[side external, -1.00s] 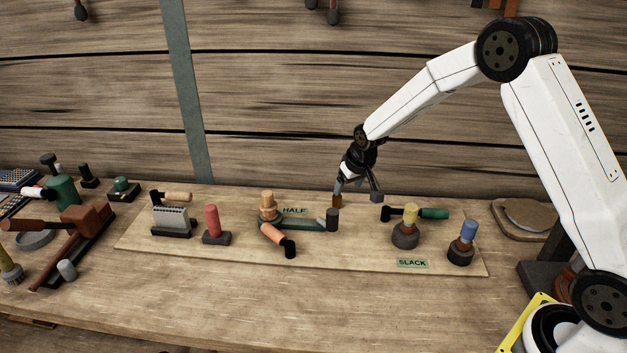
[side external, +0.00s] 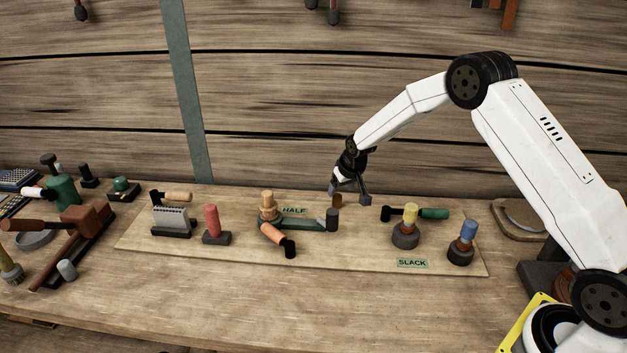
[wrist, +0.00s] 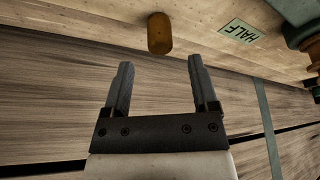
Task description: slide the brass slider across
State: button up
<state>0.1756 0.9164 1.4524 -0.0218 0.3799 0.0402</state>
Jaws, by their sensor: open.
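A small golden-brown cylinder (side external: 337,201) stands on the pale board, behind the right end of a dark green rail (side external: 305,226). It looks brass-like, but I cannot be sure it is the brass slider. The rail has a tan stacked knob (side external: 268,206) at its left end and a dark block (side external: 332,219) at its right. My gripper (side external: 350,196) is open and empty near the cylinder, above the board. In the wrist view the cylinder (wrist: 160,34) lies just beyond the gap between the spread fingertips of my gripper (wrist: 159,66), apart from them.
The HALF label (side external: 294,210) is left of the cylinder. An orange-handled piece (side external: 276,236) is in front of the rail. To the right are a green-handled tool (side external: 434,213), a yellow-topped knob (side external: 410,215) and a blue-topped knob (side external: 468,231). A red post (side external: 212,220) stands left.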

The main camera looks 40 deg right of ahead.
aim_at(338, 196)
jog(key=shift+x, duration=2.75)
grip_shut()
